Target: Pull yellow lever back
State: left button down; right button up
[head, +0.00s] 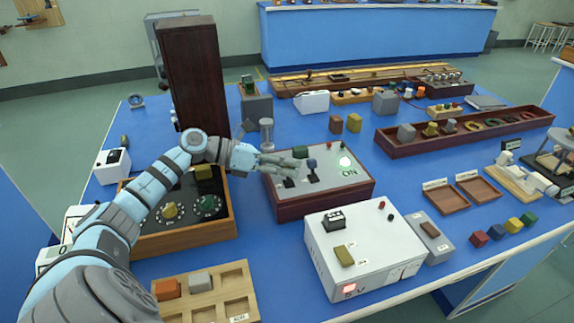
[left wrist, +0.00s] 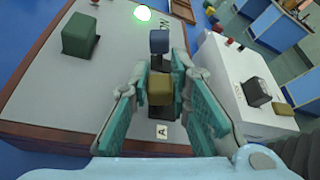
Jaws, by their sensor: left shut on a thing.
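The yellow lever (left wrist: 160,90) has a square knob and stands on a grey-topped panel box with a dark red frame (head: 325,203), beside a label A. My left gripper (head: 297,168) reaches over this box from the left. In the left wrist view its teal-padded fingers (left wrist: 158,98) lie on both sides of the yellow knob, shut on it. In the head view the fingers hide the yellow lever. A blue lever (left wrist: 159,41) stands just beyond it, and a green knob (left wrist: 80,36) is to the left. My right gripper is not in view.
A lit green ON lamp (head: 345,161) is on the same box. A wooden dial box (head: 183,240) stands at left, below my arm. A tall brown cabinet (head: 192,75) rises behind. Small trays (head: 445,199) lie at right.

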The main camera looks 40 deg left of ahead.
pick_arm(q)
jog(key=shift+s+d+r+m+t+y, duration=0.1)
jog(key=shift+s+d+m+t+y, duration=0.3)
jog(key=shift+m, duration=0.4)
jog(key=shift+s+d+r+m+y+p, duration=0.15)
jog(key=shift+s+d+m+y+p, duration=0.15)
jog(key=shift+d+m+y, duration=0.35)
jog(key=shift+s+d+m+t+y+p, duration=0.15)
jog(key=shift+m+t+y+p, duration=0.1)
jog(key=shift+m+p, duration=0.25)
jog(key=shift+s+d+m+t+y+p, duration=0.15)
jog(key=shift+m+t+p, duration=0.15)
jog(key=shift+m, duration=0.25)
jog(key=shift+s+d+f+m+t+y+p, duration=0.15)
jog(key=shift+d+f+m+t+y+p, duration=0.15)
jog(key=shift+m+p, duration=0.55)
